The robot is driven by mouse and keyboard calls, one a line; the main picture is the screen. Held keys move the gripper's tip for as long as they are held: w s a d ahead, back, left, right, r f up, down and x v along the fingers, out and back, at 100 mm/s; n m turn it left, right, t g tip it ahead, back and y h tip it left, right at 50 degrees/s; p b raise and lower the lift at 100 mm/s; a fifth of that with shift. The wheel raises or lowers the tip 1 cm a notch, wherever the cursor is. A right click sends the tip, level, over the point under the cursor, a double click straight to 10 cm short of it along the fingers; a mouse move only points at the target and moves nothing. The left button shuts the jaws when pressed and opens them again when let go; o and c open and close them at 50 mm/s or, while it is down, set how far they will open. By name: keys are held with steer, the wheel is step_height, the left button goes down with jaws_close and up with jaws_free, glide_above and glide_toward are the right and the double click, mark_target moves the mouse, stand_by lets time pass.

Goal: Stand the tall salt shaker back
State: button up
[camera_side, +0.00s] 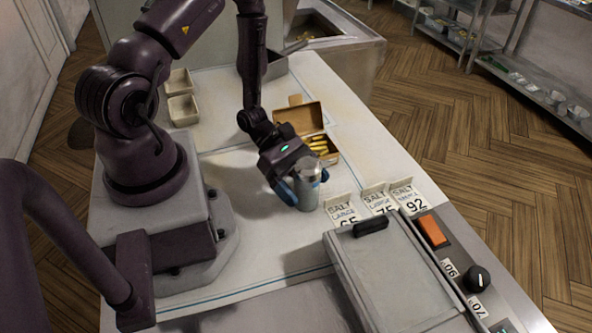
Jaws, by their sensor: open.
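A grey metal salt shaker (307,190) with a domed top stands upright on the white counter, right of centre in the side view. My gripper (298,188) is low over the counter at the shaker, its blue-tipped fingers open. One fingertip is on the shaker's left side; the other is near its upper right side. I cannot tell whether either finger touches it. Three small white cards marked SALT (376,198) stand just right of the shaker.
An open cardboard box (300,119) with yellow pieces lies behind the shaker. A lidded grey appliance (395,285) with an orange switch (432,231) is in front. Two beige trays (181,108) sit at the back left. The counter left of the shaker is clear.

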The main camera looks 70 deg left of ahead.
steer(key=v, duration=1.2)
steer(key=shift+s+a+r, duration=0.15)
steer(key=shift+a, duration=0.15)
